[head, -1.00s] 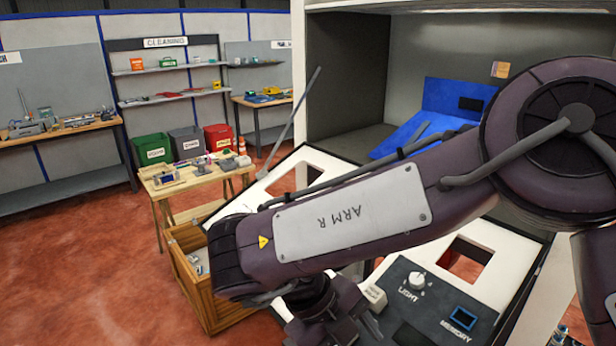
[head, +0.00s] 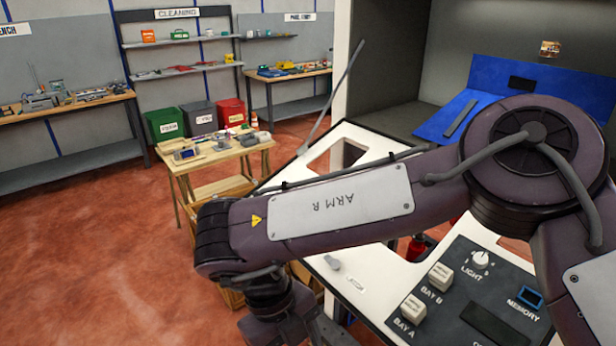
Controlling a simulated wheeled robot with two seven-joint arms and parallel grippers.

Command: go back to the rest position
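My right arm, marked "ARM R", crosses the middle of the head view from the right, in front of the dispenser. Its forearm bends down at the left end, and the gripper lies below or at the bottom edge, with no fingertips showing. My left arm and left gripper are not in the picture. The dispenser's white panel (head: 345,262) lies sloped behind and under my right arm. Its dark control plate (head: 462,300) carries a LIGHT knob (head: 480,260), BAY A (head: 412,308) and BAY B (head: 440,276) switches and a blue-framed MEMORY slot (head: 530,296).
A wooden table (head: 216,156) with small parts stands left of the dispenser. A wooden crate (head: 231,300) is partly hidden behind my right arm. Green (head: 165,124), grey (head: 199,117) and red (head: 231,112) bins stand farther back. The red floor at left is clear.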

